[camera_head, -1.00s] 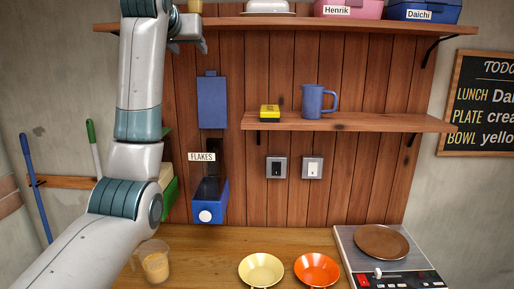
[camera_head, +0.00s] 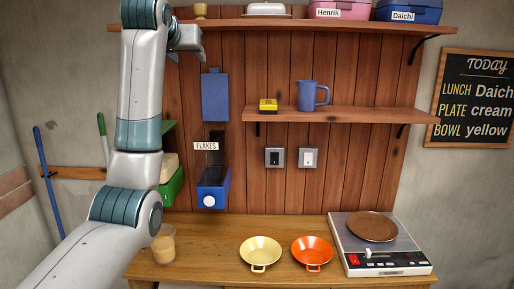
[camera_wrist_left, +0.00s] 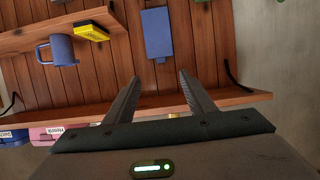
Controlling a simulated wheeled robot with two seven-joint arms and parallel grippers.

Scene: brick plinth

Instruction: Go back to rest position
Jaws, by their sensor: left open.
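My left arm rises along the left of the head view, in front of the plank wall. Its hand shows only in part near the top shelf (camera_head: 290,24), and its fingers cannot be made out there. In the left wrist view my left gripper (camera_wrist_left: 160,95) has its two dark fingers spread apart with nothing between them. That view is upside down and shows the blue panel (camera_wrist_left: 157,33), the blue jug (camera_wrist_left: 58,51) and the yellow box (camera_wrist_left: 91,31) beyond the fingers. My right gripper is in neither view.
The wooden counter (camera_head: 205,255) holds a cup (camera_head: 163,247), a yellow bowl (camera_head: 260,252), an orange bowl (camera_head: 312,252) and a hotplate (camera_head: 395,262) with a brown plate (camera_head: 371,226). A flakes dispenser (camera_head: 213,188) hangs on the wall. The lower shelf (camera_head: 350,115) juts out.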

